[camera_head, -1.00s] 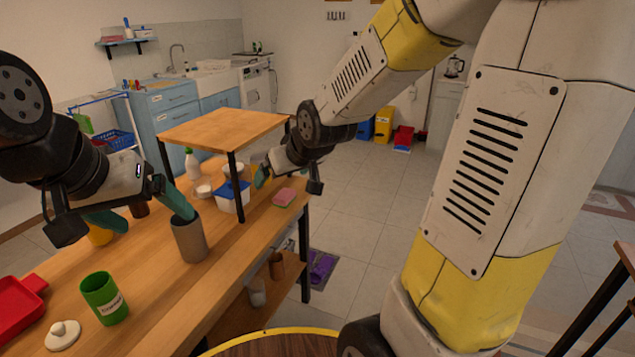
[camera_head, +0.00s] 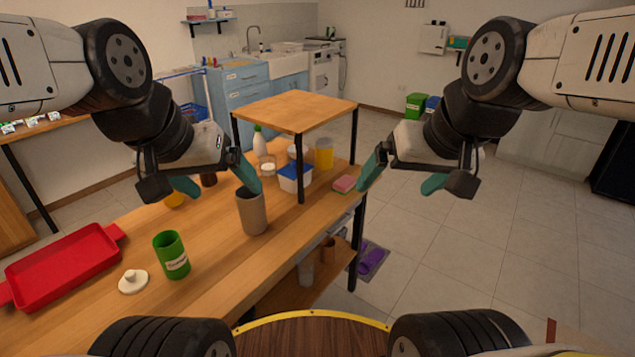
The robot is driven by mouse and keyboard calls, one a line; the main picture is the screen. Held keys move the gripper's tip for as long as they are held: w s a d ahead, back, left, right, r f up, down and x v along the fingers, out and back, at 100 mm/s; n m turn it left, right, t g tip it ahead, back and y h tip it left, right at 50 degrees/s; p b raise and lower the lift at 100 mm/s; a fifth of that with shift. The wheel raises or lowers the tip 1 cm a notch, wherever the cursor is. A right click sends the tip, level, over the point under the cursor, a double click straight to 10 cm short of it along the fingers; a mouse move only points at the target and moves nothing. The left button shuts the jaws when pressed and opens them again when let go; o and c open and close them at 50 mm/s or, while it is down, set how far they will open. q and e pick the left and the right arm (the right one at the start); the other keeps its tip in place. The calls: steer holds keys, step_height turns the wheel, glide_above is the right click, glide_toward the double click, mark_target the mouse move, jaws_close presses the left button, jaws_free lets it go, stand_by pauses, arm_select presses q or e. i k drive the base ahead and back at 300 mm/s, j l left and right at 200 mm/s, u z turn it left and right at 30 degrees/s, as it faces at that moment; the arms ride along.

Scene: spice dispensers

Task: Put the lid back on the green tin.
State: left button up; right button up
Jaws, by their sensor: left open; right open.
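The green tin (camera_head: 172,256) stands upright and open-topped on the wooden table, with a white label on its front. A round white lid with a knob (camera_head: 132,281) lies on the table just left of the tin and a little nearer to me, knob up. My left gripper (camera_head: 218,188) is open and empty above the table, beyond and to the right of the tin, with one fingertip close to the grey-brown cup's rim in the picture. My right gripper (camera_head: 400,187) is open and empty off the table's right edge, far from tin and lid.
A red tray (camera_head: 64,268) lies left of the lid. A grey-brown cup (camera_head: 252,214) stands right of the tin. Behind it are a blue-lidded white tub (camera_head: 293,178), a pink sponge (camera_head: 344,184) and a raised wooden shelf (camera_head: 296,112). The table front near the tin is clear.

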mark_target(172, 256)
steer(key=u, duration=1.2)
steer(key=k+j, duration=0.05)
